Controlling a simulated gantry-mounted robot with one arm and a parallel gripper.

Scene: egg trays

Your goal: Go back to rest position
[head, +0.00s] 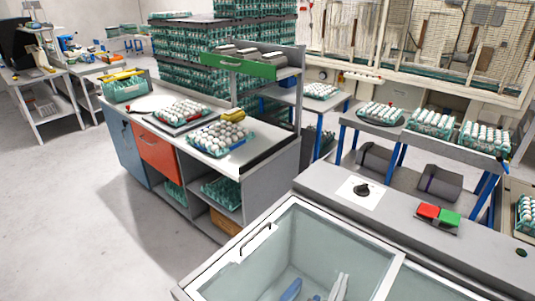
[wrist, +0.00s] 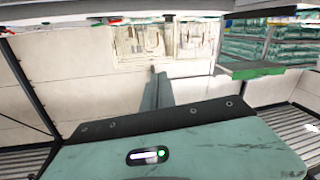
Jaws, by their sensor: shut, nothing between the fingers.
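My gripper (wrist: 158,73) shows in the wrist view, with its teal body and dark plate at the bottom and its narrow fingers together, pointing away toward a pale wall. It holds nothing. I cannot make out my gripper in the head view. Teal trays of white eggs stand on the grey workbench (head: 155,125) in the head view, and more egg trays stand on the side tables at the right.
A glass-topped box (head: 325,250) fills the front, with a blue and a grey piece inside. Its panel has a black knob (head: 362,189), a red button (head: 428,211) and a green button (head: 449,218). Tray stacks and cages stand behind. Floor at left is clear.

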